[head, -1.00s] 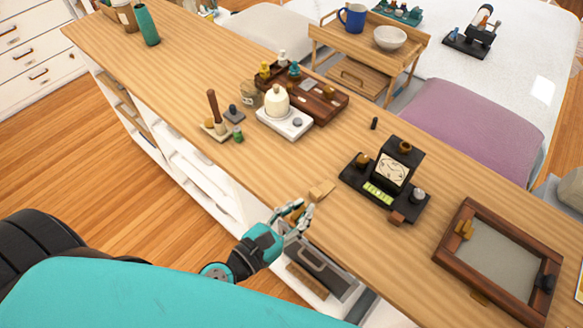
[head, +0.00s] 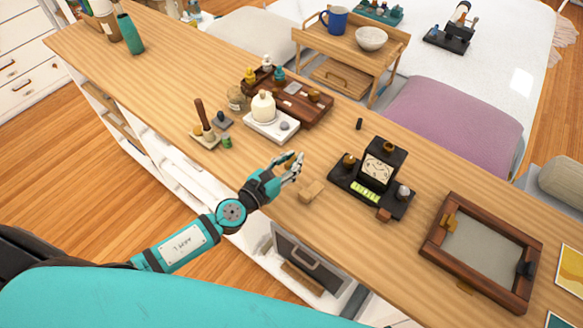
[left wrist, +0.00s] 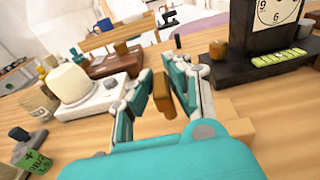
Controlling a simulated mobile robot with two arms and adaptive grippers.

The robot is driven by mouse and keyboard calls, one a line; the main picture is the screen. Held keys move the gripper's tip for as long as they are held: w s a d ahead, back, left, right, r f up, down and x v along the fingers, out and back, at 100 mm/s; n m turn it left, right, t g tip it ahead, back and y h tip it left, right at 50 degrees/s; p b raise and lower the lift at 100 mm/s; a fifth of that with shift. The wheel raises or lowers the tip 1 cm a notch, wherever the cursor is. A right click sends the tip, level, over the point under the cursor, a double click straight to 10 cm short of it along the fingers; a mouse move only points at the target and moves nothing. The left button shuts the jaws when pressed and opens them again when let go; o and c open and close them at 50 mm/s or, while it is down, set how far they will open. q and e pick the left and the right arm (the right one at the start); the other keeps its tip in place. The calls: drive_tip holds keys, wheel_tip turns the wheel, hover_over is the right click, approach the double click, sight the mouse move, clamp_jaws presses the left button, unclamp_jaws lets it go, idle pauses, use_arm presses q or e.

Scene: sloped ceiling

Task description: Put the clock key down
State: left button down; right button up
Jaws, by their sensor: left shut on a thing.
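My left gripper (head: 293,164) is over the wooden counter (head: 340,235), between the scale and the desk clock. In the left wrist view its fingers (left wrist: 163,75) are closed around a small brass-brown piece (left wrist: 162,93), which I take to be the clock key. The fingers hide most of it in the head view. The black desk clock (head: 378,165) stands to the right, its dial also showing in the left wrist view (left wrist: 278,12). A small pale wooden block (head: 311,191) lies just below and right of the gripper. My right gripper is not in view.
A white scale (head: 271,125) with a cream jar, a dark wooden tray (head: 310,108) and a stamp set (head: 205,138) stand to the left. A brown wooden frame (head: 435,237) lies to the right. Bare counter shows around the block and behind the gripper.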

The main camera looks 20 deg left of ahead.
use_arm(q)
drive_tip(key=shift+f+b, duration=0.95)
drive_tip(key=shift+f, duration=0.8)
drive_tip(key=shift+s+f, duration=0.1)
drive_tip(key=shift+f, duration=0.05)
drive_tip(key=c, duration=1.7)
unclamp_jaws()
drive_tip(key=shift+f, duration=0.1)
drive_tip(key=shift+c, duration=0.2)
drive_tip(key=o, duration=0.5)
drive_tip(key=shift+c, duration=0.2)
